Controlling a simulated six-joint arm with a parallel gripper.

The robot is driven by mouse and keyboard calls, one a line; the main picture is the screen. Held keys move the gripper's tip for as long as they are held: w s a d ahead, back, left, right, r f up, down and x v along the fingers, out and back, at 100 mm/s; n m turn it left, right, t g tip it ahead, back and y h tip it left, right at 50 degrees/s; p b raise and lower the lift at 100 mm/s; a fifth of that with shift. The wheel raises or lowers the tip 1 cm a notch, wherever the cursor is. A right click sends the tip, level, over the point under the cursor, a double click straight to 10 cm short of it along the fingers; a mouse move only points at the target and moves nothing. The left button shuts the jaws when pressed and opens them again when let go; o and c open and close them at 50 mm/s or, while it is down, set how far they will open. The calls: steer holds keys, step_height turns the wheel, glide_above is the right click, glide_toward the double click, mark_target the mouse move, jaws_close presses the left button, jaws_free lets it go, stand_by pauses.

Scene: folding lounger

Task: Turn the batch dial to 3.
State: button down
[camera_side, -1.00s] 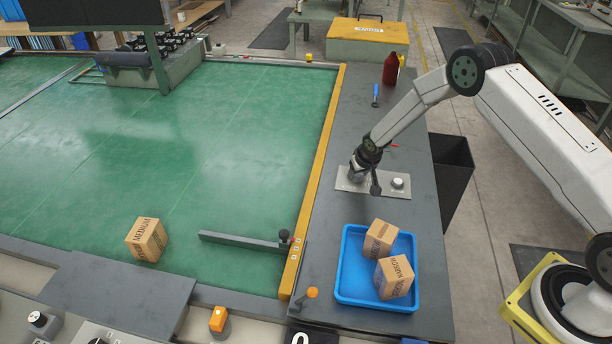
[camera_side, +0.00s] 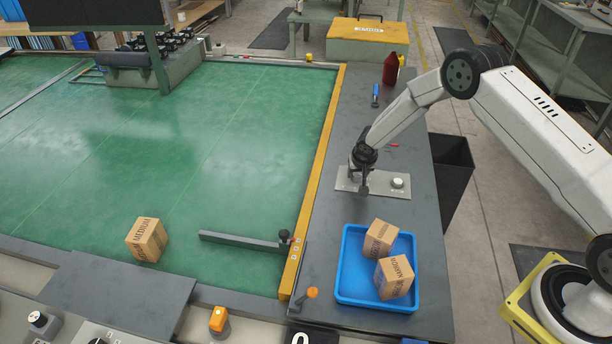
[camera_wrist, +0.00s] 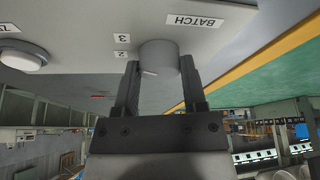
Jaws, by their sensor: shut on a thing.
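The batch dial (camera_wrist: 158,58) is a grey round knob on a light panel (camera_wrist: 95,45) in the wrist view. A BATCH label (camera_wrist: 194,22) is beside it, and the labels 3 (camera_wrist: 122,38) and 2 (camera_wrist: 121,54) are on its other side. My gripper (camera_wrist: 158,76) is shut on the dial, one finger on each side. A small pale mark shows at the dial's edge, but I cannot tell which number it points to. In the side view, my gripper (camera_side: 359,184) is over the panel (camera_side: 381,190) and hides the dial.
A second, white knob (camera_side: 397,182) is on the panel's right. A blue tray (camera_side: 343,288) with two cardboard boxes stands in front. A red bottle (camera_side: 390,68) and a blue-handled tool (camera_side: 375,95) are at the back. A yellow rail (camera_side: 318,180) runs along the left.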

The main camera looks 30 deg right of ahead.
stand_by(0.4)
steer(key=shift+c, duration=0.7)
jaws_free()
steer(key=shift+r, duration=0.15)
steer(key=shift+v, duration=3.35)
steer(key=shift+s+a+r, duration=0.15)
steer(key=shift+s+r, duration=0.05)
steer(key=shift+r, duration=0.2)
steer(key=shift+r, duration=0.1)
steer(key=s+a+r+n, duration=0.2)
steer(key=s+r, duration=0.2)
steer(key=s, duration=0.5)
steer(key=s+a+r+n+y, duration=0.1)
steer(key=s+a+r+n, duration=0.1)
steer(key=s+r, duration=0.3)
steer(key=s+a+r+n+g+y, duration=0.1)
steer(key=s+a+r+n, duration=0.1)
steer(key=s, duration=1)
step_height(320, 180, up, 2)
steer(key=shift+s+a+r, duration=0.2)
steer(key=shift+s+a, duration=0.1)
steer(key=shift+a, duration=0.4)
